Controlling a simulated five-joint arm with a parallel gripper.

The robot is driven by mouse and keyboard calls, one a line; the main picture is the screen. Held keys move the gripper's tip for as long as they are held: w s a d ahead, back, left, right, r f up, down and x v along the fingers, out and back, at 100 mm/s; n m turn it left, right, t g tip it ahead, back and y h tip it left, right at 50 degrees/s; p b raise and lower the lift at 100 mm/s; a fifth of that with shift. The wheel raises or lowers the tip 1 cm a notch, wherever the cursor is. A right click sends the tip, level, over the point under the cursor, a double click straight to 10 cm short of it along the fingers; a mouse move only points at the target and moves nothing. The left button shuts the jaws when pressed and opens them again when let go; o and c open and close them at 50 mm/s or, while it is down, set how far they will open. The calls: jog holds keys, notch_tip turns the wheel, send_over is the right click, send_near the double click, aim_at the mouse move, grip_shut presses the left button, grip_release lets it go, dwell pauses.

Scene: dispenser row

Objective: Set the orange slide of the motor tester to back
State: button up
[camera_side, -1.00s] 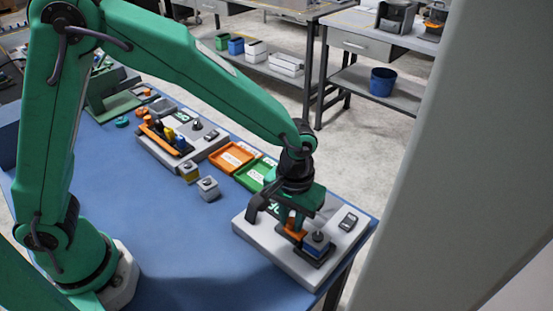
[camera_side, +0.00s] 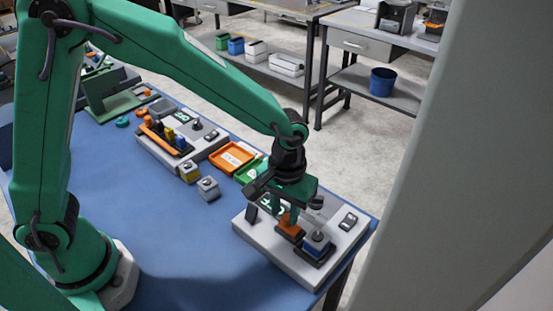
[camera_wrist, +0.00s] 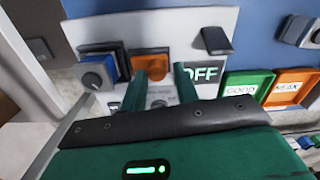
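The motor tester (camera_side: 262,232) is a pale grey panel on the near right of the blue table; it also shows in the wrist view (camera_wrist: 190,22). Its orange slide (camera_side: 290,228) sits on a dark plate, left of a blue control with a round knob (camera_side: 317,244). In the wrist view the orange slide (camera_wrist: 150,62) lies just beyond my left fingertip. A display (camera_wrist: 203,73) reads OFF. In the side view my gripper (camera_side: 298,203) hangs over the tester by the slide. Contact cannot be told.
Green and orange trays (camera_wrist: 248,84) (camera_side: 232,157) lie beside the tester. Another panel with several levers (camera_side: 172,140) is farther back. A black switch (camera_wrist: 216,40) is on the tester. The table's front middle is clear.

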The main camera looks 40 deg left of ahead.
aim_at(285, 215)
jog(key=shift+w+r, duration=0.1)
jog(key=shift+r, duration=3.35)
jog(key=shift+a+r, duration=0.3)
jog(key=shift+a, duration=0.05)
jog(key=s+a+r+t, duration=0.2)
jog(key=s+a+r, duration=0.1)
jog(key=a, duration=0.3)
jog(key=s+a+r+m+t, duration=0.1)
jog(key=s+a+r+t, duration=0.1)
jog(key=s+a, duration=0.3)
jog(key=s+a+r+t, duration=0.1)
jog(key=s+a+r, duration=0.3)
jog(key=a, duration=0.5)
jog(key=shift+s+r+m+t, duration=0.4)
jog(key=shift+s, duration=0.2)
